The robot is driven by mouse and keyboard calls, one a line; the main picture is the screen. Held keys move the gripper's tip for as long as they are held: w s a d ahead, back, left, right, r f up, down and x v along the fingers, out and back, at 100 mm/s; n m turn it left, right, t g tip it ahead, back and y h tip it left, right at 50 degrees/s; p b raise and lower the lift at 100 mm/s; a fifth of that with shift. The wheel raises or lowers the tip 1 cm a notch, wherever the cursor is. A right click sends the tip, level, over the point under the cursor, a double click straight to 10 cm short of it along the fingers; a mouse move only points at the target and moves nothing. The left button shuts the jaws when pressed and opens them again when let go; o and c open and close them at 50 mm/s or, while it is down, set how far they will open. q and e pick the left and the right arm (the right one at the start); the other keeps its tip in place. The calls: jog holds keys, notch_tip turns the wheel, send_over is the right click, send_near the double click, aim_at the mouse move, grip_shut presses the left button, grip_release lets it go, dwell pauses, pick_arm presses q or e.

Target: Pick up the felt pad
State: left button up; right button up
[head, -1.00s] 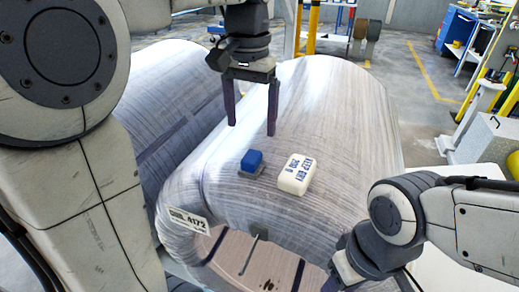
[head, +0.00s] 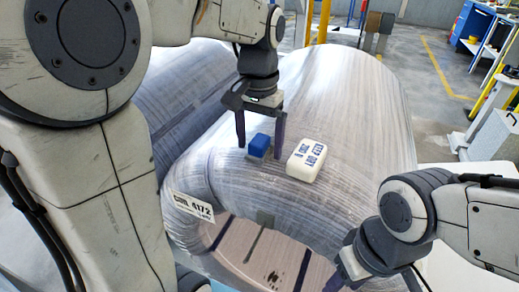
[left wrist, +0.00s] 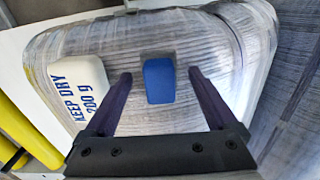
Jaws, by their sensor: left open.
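The felt pad, a small block with a blue top (head: 259,143) and what looks like a thin grey base, lies on top of the wrapped coil (head: 325,95). My left gripper (head: 259,151) is open and points down, with one dark finger on each side of the pad. In the left wrist view the blue top (left wrist: 159,82) shows between the open fingers (left wrist: 160,75), with a gap on both sides. Whether the fingertips are level with the pad is hard to tell. My right gripper (head: 338,278) is low at the bottom edge, its fingertips cut off.
A white "KEEP DRY 200 g" packet (head: 307,160) lies just right of the pad, close to the gripper's right finger. A second wrapped coil (head: 185,95) lies on the left.

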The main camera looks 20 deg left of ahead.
aim_at(263, 141)
pick_arm(q)
grip_shut()
jog(key=shift+r, duration=0.55)
jog(key=r, duration=0.2)
jog(key=d+r+p, duration=0.1)
jog(key=shift+r, duration=0.4)
jog(key=s+d+r+p, duration=0.1)
jog(key=s+d+r, duration=0.1)
jog(key=d, duration=0.3)
jog(key=s+d+r+p, duration=0.1)
jog(key=d+r, duration=0.3)
jog(key=d, duration=0.1)
jog(key=shift+s, duration=0.35)
jog(key=shift+r, duration=0.1)
